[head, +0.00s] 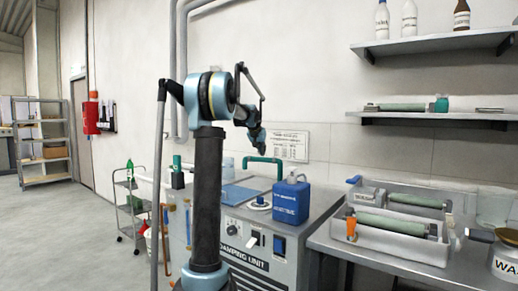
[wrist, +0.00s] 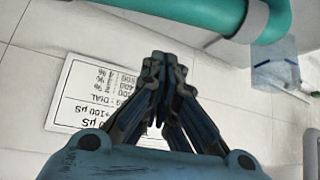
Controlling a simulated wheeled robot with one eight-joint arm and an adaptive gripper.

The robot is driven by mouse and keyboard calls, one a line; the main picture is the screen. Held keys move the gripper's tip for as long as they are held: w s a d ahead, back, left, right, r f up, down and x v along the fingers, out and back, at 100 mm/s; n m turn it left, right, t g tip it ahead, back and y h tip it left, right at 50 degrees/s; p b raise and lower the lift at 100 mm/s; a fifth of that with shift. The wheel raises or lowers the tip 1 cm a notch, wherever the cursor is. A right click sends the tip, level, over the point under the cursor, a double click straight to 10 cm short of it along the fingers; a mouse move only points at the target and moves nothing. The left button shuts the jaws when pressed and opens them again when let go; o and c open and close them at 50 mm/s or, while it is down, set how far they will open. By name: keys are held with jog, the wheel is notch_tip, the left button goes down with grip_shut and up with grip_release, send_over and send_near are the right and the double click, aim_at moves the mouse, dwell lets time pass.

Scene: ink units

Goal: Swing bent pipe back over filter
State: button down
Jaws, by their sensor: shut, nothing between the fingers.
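The bent green pipe (head: 264,160) stands at the back of the grey damping unit, in front of the wall, with its right end turned down behind the blue jug. In the wrist view a green pipe bend (wrist: 232,42) crosses the top right. A small round white and blue piece (head: 259,203) sits on the unit's top, left of the jug; I cannot tell for sure that it is the filter. My gripper (head: 262,150) is above the pipe in the head view, apart from it. In the wrist view my gripper (wrist: 164,60) has its fingertips together, with nothing between them.
The blue jug (head: 291,201) stands on the unit (head: 262,250) close to the pipe. A white sign (head: 291,146) is on the wall behind. A bench with a grey tray (head: 405,245) is on the right, below two shelves. A cart (head: 128,210) stands left.

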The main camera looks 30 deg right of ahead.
jog(key=shift+s+a+f, duration=0.35)
jog(key=shift+s+a, duration=0.2)
jog(key=shift+a, duration=0.15)
jog(key=shift+s+a+f, duration=0.3)
jog(key=shift+s+a, duration=0.25)
jog(key=shift+a, duration=0.1)
jog(key=shift+a, duration=0.15)
